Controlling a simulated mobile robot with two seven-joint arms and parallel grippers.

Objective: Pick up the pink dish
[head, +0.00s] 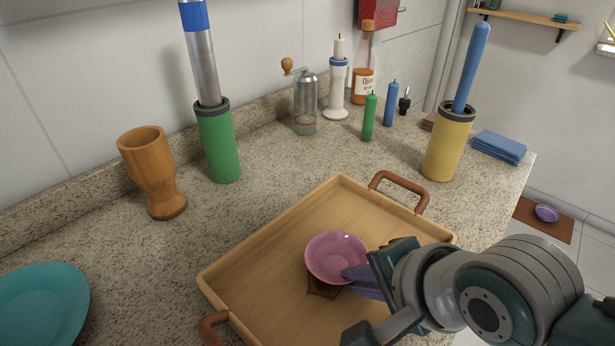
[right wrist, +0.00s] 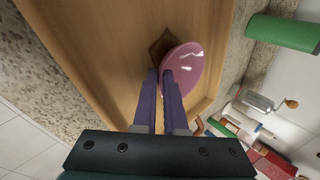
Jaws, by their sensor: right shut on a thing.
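The pink dish (head: 335,257) is a small round bowl over the wooden tray (head: 240,265) on the counter. A brown piece (head: 322,289) shows under the dish. My right gripper (head: 358,276) is shut on the near right rim of the dish. In the right wrist view the pink dish (right wrist: 183,68) is at the tips of the purple fingers (right wrist: 163,80), with its rim between them. I cannot tell whether the dish is lifted clear of what is under it. My left gripper is in neither view.
A wooden goblet (head: 153,172), a green holder (head: 218,142) and a teal plate (head: 42,305) stand left of the tray. A yellow holder (head: 447,146), green candle (head: 369,117) and grinder (head: 305,100) stand behind it. The counter between them is clear.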

